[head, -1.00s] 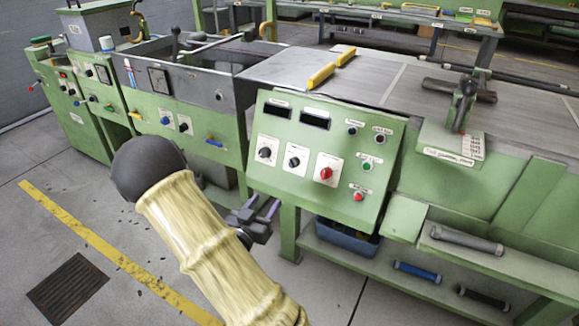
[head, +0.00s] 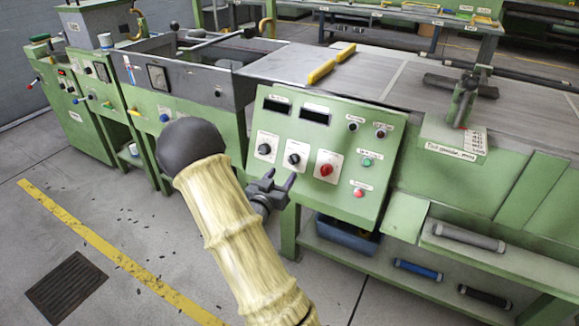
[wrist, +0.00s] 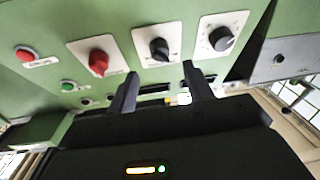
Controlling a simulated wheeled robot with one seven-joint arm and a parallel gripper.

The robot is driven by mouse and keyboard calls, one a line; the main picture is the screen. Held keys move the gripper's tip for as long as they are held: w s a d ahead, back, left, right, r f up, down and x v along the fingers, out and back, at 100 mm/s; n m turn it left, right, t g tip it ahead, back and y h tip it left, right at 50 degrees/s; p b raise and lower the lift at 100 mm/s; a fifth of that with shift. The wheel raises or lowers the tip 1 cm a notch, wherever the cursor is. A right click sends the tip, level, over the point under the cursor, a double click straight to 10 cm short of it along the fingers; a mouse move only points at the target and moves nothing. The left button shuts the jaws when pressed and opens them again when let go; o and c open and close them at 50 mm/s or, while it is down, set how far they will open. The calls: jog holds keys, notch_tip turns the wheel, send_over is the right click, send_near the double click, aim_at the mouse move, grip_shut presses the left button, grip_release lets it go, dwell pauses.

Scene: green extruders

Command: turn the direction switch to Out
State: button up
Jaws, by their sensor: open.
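The sloping green control panel (head: 270,185) carries a left black knob (head: 264,149), a middle black knob (head: 294,159) and a red knob (head: 325,170), each on a white plate. Their labels are too small to read, so I cannot tell for certain which is the direction switch. My gripper (head: 280,177) is open and empty, just in front of the panel below the middle knob. In the wrist view the fingers (wrist: 160,74) point toward the middle knob (wrist: 159,50), one on either side of its plate. The fingers appear apart from the knob.
A red button (head: 358,193) and a green button (head: 367,161) sit to the right on the panel. Two dark displays (head: 314,116) are above the knobs. A shelf with a blue bin (head: 345,236) is below. Open floor lies at the left.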

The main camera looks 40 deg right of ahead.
aim_at(293, 159)
jog(key=x, duration=0.6)
jog(key=shift+w+d+b, duration=0.25)
jog(key=shift+d+b, duration=0.1)
jog(key=shift+b, duration=0.05)
jog(key=c, duration=1)
